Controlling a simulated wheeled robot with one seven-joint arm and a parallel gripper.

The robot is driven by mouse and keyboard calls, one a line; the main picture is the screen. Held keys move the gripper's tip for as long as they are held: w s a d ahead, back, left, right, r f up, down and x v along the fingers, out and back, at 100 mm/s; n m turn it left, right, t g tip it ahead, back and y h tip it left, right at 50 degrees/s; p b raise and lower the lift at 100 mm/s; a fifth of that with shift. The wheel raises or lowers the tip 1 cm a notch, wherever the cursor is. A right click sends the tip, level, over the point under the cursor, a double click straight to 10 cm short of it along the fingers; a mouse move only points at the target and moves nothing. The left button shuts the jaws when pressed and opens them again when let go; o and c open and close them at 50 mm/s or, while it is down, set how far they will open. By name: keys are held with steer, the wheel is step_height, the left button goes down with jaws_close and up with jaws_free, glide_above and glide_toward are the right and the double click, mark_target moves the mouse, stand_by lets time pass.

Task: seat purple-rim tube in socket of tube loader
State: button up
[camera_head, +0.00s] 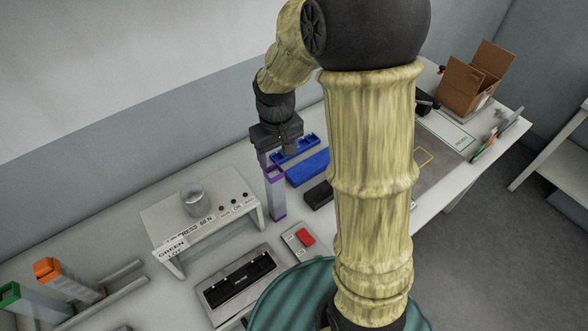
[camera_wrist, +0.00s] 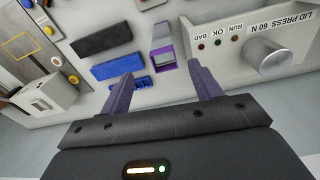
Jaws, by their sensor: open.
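The purple-rim tube (camera_head: 278,205) stands upright, a pale square tube beside the white press stand in the head view. It also shows from above in the wrist view (camera_wrist: 162,38), its purple rim toward my gripper. My gripper (camera_wrist: 161,74) is open and empty, with its two fingers apart on either side of the rim's line in the wrist view. In the head view my gripper (camera_head: 274,160) hangs just above the tube's top; contact cannot be told. I cannot tell for sure which item is the tube loader; its socket is not clearly identifiable.
The lid press stand (camera_head: 205,222) carries a grey cylinder (camera_head: 195,200). A blue block (camera_head: 307,167) and a black block (camera_head: 319,195) lie right of the tube. A black-topped tray (camera_head: 240,283) and red button (camera_head: 306,237) lie nearer. Orange-rim (camera_head: 70,283) and green-rim (camera_head: 30,303) tubes are left.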

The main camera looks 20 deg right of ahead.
steer(key=s+d+r+m+t, duration=0.1)
steer(key=s+d+m+t, duration=0.1)
steer(key=s, duration=0.8)
steer(key=shift+d+m, duration=0.4)
steer(key=shift+d, duration=0.1)
steer(key=shift+s, duration=0.1)
